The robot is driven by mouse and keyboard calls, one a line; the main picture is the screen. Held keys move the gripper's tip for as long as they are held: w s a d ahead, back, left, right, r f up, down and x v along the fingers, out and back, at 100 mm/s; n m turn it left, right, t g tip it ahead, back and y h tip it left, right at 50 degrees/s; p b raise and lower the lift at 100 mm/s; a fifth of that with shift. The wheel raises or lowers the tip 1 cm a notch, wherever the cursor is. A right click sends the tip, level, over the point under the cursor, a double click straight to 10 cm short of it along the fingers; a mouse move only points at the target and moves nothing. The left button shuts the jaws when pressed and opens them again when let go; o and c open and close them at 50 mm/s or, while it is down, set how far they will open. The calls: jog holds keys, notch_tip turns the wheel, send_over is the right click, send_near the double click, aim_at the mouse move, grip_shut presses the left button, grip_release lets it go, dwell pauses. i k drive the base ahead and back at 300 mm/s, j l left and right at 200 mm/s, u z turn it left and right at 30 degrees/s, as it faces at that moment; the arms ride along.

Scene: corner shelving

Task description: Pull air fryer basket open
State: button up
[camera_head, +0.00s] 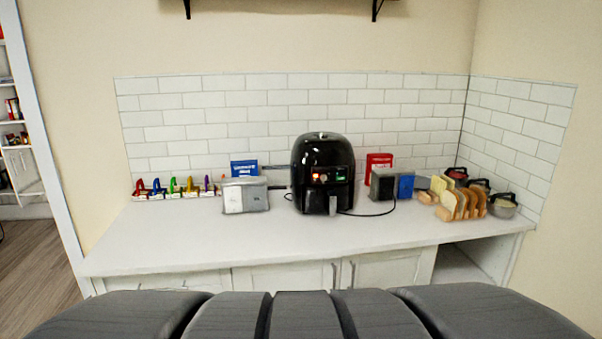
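A black, rounded air fryer (322,160) stands upright on the white counter, near the middle of the view. Its front panel shows small red and green lights. A grey basket handle (333,204) sticks out low on its front. The basket appears closed, flush with the body. My gripper is not in this view, so its position and state are hidden.
The white counter (300,243) is clear in front of the fryer. A grey-white box (245,196) stands left of it. A dark box (383,184), a blue box (405,185) and a bread rack (462,204) stand right. A black cord (372,214) lies beside the fryer.

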aim_at(330, 199)
jog(key=i+z, duration=0.3)
jog(key=i, duration=0.7)
